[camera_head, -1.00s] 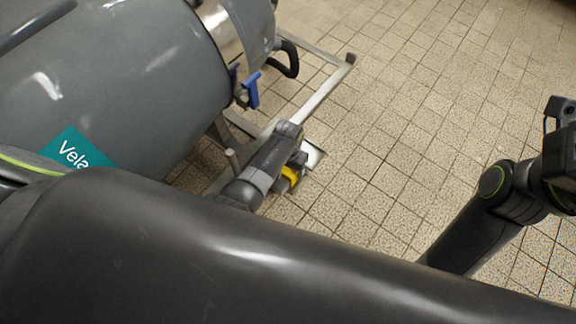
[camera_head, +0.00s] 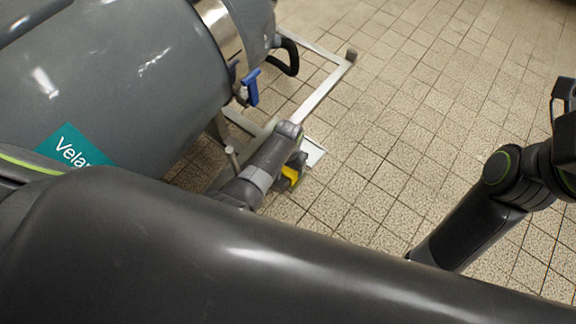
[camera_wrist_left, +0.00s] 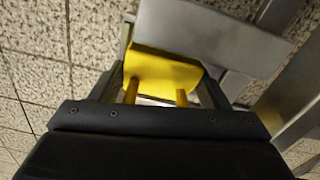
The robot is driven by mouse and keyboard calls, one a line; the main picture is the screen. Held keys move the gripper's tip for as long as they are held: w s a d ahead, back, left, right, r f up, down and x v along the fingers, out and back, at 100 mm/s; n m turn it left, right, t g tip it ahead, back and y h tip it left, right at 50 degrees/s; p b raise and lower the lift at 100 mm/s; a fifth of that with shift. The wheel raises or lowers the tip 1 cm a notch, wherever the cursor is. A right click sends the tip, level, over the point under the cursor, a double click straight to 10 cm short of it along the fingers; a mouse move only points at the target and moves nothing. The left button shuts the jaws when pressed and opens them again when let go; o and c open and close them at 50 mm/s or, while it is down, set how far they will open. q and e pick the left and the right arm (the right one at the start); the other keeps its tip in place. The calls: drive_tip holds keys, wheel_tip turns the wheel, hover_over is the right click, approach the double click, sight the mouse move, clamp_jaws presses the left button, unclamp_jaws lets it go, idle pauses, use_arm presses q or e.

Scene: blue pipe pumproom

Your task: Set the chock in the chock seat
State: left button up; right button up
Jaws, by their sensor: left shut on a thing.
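The yellow chock (camera_head: 291,176) is partly hidden behind my left gripper (camera_head: 297,166) in the head view. In the left wrist view the chock (camera_wrist_left: 160,72) lies between the two fingers of my left gripper (camera_wrist_left: 163,82), which is shut on it. Two yellow prongs of the chock point back toward the palm. A flat grey metal piece (camera_wrist_left: 205,35) lies just beyond the chock and overlaps it in this view; it may belong to the chock seat. I cannot tell whether they touch.
A large grey tank (camera_head: 130,85) with a teal label fills the left. A metal floor frame (camera_head: 322,92) runs beside it, with a blue-handled valve (camera_head: 251,87) and a black hose loop (camera_head: 290,57) above. Tiled floor (camera_head: 430,110) to the right is clear.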

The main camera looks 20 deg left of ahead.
idle(0.4)
use_arm(q)
drive_tip(key=o, duration=1.4)
drive_tip(key=shift+f, duration=0.1)
drive_tip(key=shift+o, duration=0.2)
